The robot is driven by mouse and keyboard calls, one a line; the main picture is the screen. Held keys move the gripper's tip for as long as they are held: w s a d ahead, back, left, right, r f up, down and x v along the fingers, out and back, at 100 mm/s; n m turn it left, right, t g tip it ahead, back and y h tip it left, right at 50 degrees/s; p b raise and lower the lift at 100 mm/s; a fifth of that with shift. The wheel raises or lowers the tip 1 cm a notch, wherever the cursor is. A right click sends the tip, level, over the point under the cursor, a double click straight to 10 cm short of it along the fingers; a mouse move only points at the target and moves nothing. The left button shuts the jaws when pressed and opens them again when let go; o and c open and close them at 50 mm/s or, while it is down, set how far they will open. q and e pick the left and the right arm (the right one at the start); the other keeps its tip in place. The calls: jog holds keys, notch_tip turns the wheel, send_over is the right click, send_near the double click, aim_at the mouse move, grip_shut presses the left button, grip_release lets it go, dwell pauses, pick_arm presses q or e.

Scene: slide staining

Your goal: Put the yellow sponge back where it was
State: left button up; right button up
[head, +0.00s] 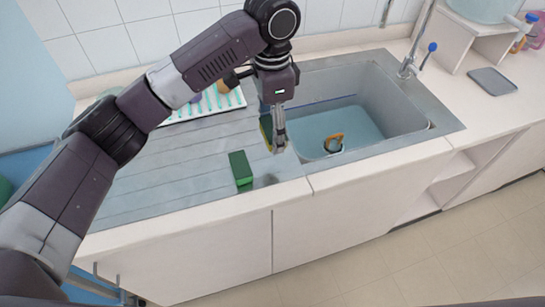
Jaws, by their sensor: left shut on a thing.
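The yellow sponge (265,126), with a dark green layer on one side, is upright in my left gripper (277,142). The gripper points down and is shut on it above the ribbed drainboard, close to the left edge of the sink basin. The gripper partly hides the sponge. I cannot tell whether the sponge touches the drainboard. My right gripper is not in view.
A green block (240,168) stands on the drainboard (185,180), near the front edge. The sink basin (375,115) holds an orange and dark object (333,143). A white rack (215,103) lies behind my arm. A grey tray (492,80) lies right of the tap.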

aim_at(271, 165)
pick_arm(q)
notch_tip(271, 165, down, 10)
jog(key=shift+f+p, duration=0.25)
jog(key=shift+p, duration=0.45)
jog(key=shift+f, duration=0.1)
jog(key=o, duration=1.1)
notch_tip(271, 165, up, 12)
jog(key=shift+r+b, duration=0.15)
jog(key=shift+b, duration=1.1)
